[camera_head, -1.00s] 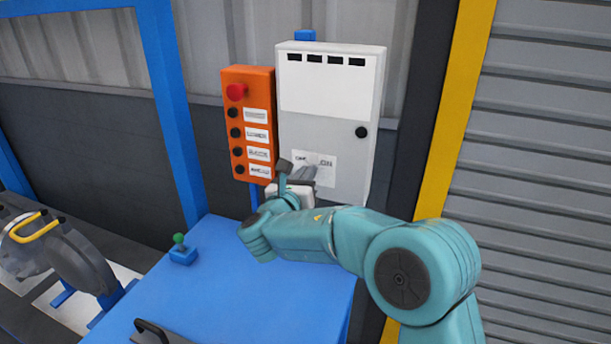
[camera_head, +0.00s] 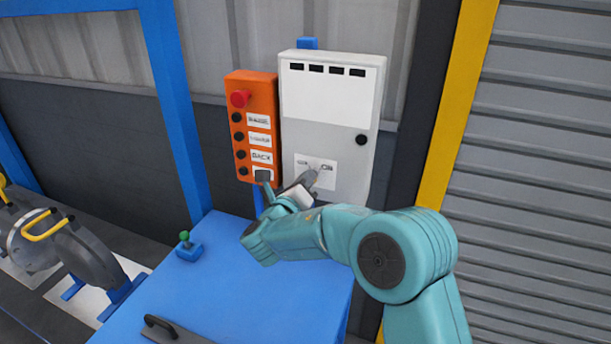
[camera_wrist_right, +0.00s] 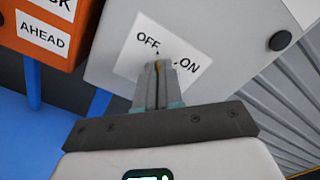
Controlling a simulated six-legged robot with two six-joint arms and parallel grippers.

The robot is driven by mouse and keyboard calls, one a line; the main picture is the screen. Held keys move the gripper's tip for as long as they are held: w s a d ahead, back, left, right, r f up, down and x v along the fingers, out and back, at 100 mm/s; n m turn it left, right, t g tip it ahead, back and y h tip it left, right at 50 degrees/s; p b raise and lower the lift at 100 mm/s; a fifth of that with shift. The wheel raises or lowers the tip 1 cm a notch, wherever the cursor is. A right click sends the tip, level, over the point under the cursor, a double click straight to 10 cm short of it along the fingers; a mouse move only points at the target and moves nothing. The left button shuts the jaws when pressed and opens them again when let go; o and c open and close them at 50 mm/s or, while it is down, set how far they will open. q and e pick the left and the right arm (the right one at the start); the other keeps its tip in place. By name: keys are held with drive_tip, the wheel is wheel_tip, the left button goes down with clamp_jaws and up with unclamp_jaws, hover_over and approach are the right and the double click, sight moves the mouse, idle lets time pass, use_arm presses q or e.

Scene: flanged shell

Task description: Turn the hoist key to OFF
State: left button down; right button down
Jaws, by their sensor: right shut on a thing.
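The hoist key (camera_wrist_right: 158,66) shows as a small brass-coloured piece between my right fingertips in the right wrist view. It sits on a white label (camera_wrist_right: 140,62) marked OFF at left and ON at right. The label also shows on the grey box (camera_head: 345,130) in the head view. My right gripper (camera_head: 311,178) is shut on the key at the lower front of this box. The fingers hide most of the key, so I cannot tell exactly where it points. My left gripper is not in view.
An orange push-button box (camera_head: 257,100) with a red knob stands close left of the grey box. Below is a blue table top (camera_head: 225,300) with a small green-knobbed lever (camera_head: 186,245). A yellow-edged shutter (camera_head: 540,180) stands at right.

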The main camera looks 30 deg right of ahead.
drive_tip(key=shift+n, duration=0.3)
drive_tip(key=c, duration=1.3)
unclamp_jaws()
drive_tip(key=shift+d, duration=0.1)
drive_tip(key=b+v, duration=0.4)
drive_tip(key=v, duration=1.2)
drive_tip(key=shift+s, duration=0.1)
